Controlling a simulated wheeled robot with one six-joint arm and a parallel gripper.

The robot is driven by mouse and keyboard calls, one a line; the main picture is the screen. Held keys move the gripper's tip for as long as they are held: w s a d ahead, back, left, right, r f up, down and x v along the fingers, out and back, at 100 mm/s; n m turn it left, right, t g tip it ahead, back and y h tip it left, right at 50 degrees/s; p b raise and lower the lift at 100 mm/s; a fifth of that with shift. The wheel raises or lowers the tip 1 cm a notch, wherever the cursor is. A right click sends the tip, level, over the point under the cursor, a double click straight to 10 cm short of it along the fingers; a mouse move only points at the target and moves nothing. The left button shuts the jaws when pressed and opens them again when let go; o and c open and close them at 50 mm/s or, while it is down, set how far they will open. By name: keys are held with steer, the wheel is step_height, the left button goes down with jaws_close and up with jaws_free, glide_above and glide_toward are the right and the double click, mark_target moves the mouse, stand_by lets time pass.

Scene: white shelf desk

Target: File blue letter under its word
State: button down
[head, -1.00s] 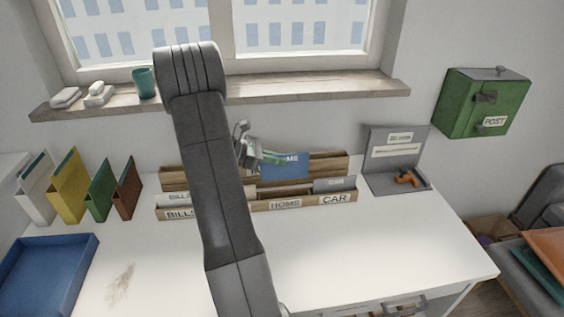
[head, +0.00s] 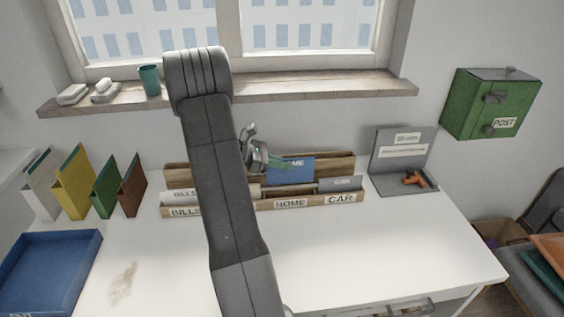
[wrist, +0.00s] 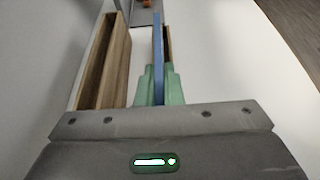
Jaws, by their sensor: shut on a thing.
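The blue letter (head: 294,172) is upright, with the end of its word, "ME", showing and the rest hidden by my gripper. My gripper (head: 270,160) is shut on its left end. In the wrist view, the letter (wrist: 158,45) is edge-on between the green fingers (wrist: 158,88). The wooden sorter (head: 260,204) has front labels BILLS (head: 185,212), HOME (head: 291,203) and CAR (head: 340,198). The letter is behind and above the HOME label, in front of the back board (head: 335,164). I cannot tell whether its lower edge is inside the slot.
A grey card (head: 340,184) stands behind CAR, and a pale card (head: 182,195) behind BILLS. A grey stand (head: 405,160) is at the right, folders (head: 75,187) and a blue tray (head: 50,265) at the left. A green POST box (head: 490,103) hangs on the wall.

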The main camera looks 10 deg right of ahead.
mark_target(282, 183)
steer(key=shift+f+b, duration=1.65)
steer(key=shift+f, duration=1.2)
steer(key=c, duration=1.5)
jaws_free()
steer(key=v, duration=1.4)
steer(key=shift+f+b, duration=0.1)
steer(key=shift+b, duration=0.25)
steer(key=shift+d, duration=0.1)
